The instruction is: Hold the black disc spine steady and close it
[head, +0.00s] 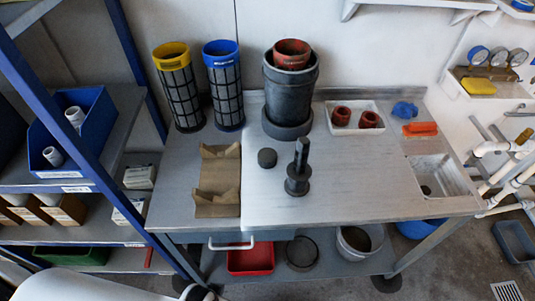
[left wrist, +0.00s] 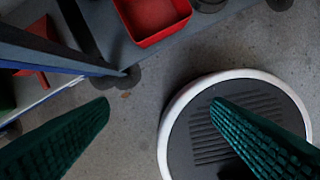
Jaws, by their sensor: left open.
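The black disc spine (head: 297,170) stands upright on the worktop, a dark post with wider discs round its lower part. A small round black piece (head: 267,158) lies on the worktop just to its left, apart from it. My left gripper (left wrist: 159,103) shows in the left wrist view with two green ribbed fingers spread wide, with nothing between them. It is over the floor, away from the spine, which is not in that view. Neither gripper shows in the head view.
A dark cylinder (head: 290,92) with a red-rimmed inner part stands behind the spine. Yellow-topped (head: 178,90) and blue-topped (head: 223,88) mesh cylinders stand at the back left. A brown cradle (head: 217,180) lies left, a white tray (head: 340,129) behind right.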

